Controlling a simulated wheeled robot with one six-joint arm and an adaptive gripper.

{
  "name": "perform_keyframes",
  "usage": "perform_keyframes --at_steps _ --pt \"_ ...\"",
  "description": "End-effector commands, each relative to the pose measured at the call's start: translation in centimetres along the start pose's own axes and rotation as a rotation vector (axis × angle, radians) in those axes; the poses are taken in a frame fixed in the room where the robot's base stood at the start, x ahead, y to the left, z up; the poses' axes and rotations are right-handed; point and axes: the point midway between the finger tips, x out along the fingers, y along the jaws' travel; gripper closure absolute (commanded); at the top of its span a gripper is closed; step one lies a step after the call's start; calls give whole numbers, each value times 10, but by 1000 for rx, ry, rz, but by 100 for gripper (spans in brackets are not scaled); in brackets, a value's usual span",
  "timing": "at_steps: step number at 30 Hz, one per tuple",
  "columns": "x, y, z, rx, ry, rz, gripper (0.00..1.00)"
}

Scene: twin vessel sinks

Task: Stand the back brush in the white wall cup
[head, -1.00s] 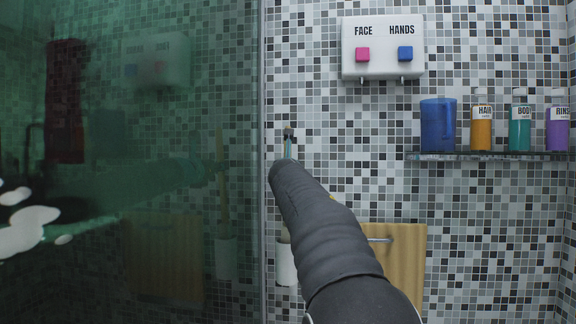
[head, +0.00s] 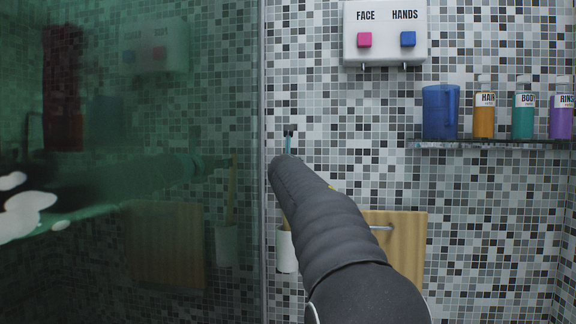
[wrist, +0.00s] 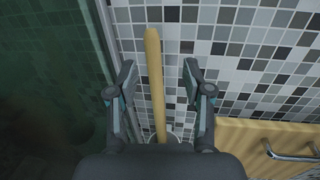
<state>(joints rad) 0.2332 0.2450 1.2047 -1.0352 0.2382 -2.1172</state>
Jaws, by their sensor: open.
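The back brush is a long tan stick. In the wrist view its handle (wrist: 154,75) rises between my two fingers, with clear gaps on both sides, and its lower end goes down into the white wall cup (wrist: 172,134). In the head view the white cup (head: 287,253) hangs on the tiled wall below my gripper, partly hidden by my arm. Only a short bit of the brush shows above its rim. My gripper (head: 288,135) is open around the handle, not visibly touching it. The glass reflection shows the brush standing slightly tilted in the cup. The brush's lower end is hidden.
A green glass panel (head: 130,250) stands close on the left. A shelf (head: 490,144) with a blue cup and bottles is further right, below a white dispenser (head: 385,20). The wall above my gripper is clear.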

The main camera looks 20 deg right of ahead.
Motion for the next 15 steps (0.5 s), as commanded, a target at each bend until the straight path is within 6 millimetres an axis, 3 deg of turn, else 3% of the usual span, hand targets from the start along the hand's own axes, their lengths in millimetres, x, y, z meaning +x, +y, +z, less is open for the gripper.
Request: perform_keyframes --at_steps 9,15 --pt "-42 0 -1 -2 1 1 50" --pt "-58 0 -2 0 3 1 50"
